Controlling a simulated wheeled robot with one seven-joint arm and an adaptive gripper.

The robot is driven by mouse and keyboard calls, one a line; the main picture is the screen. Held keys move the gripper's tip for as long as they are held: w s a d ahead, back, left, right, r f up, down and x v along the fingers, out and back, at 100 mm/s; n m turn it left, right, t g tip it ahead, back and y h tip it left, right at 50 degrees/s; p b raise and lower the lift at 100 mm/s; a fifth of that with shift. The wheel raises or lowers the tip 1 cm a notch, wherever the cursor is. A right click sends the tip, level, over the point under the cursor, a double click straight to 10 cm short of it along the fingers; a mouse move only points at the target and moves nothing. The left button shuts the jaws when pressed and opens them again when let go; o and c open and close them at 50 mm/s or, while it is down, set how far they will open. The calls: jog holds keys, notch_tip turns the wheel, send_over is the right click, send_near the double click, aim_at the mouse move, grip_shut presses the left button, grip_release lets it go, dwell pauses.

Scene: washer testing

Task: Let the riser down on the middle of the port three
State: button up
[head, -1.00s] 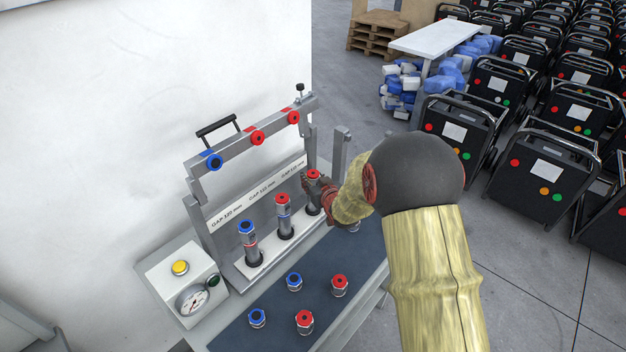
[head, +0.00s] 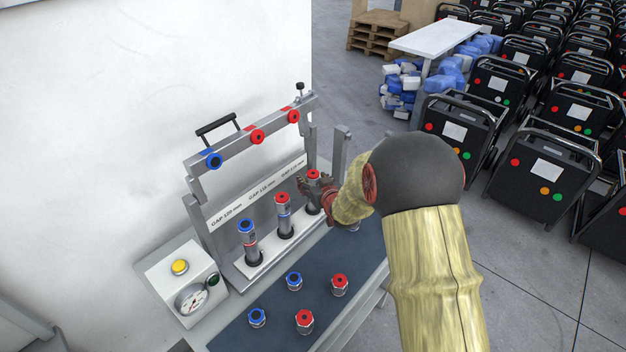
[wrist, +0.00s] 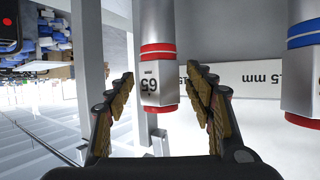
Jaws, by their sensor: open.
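The riser (head: 313,176), a grey cylinder with a red top, stands upright on the rightmost port of the rig, port three. My gripper (head: 318,188) is at this column with its fingers apart and hides part of it. In the wrist view, the silver riser (wrist: 158,85) with red bands and the marking 65 shows beyond and between the open fingertips (wrist: 163,82). A gap shows on both sides of it. The port itself is mostly hidden, so I cannot tell how well the column is centred.
Two other columns, red-topped (head: 284,215) and blue-topped (head: 247,240), stand to the left. A crossbar (head: 235,145) with blue and red fittings runs above. Several loose risers stand on the dark mat (head: 262,335) in front. A gauge box (head: 160,275) is at the left.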

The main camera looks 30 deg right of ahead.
jog(key=v, duration=1.2)
dwell(0.3)
jog(key=s+d+f+g, duration=0.1)
jog(key=s+f+g, duration=0.4)
jog(key=s+f, duration=0.3)
jog(key=s+a+r+m+g, duration=0.1)
jog(key=s+a+r+g, duration=0.15)
jog(key=s, duration=0.45)
jog(key=s+a+r+n+y, duration=0.1)
jog(key=s+a+r, duration=0.5)
jog(key=a+r, duration=0.2)
jog(key=s+a+r+n+y, duration=0.1)
jog(key=s+a+r+n, duration=0.1)
jog(key=s+a+r, duration=0.4)
notch_tip(320, 180, up, 5)
jog(key=shift+a+r, duration=0.15)
jog(key=shift+a, duration=0.85)
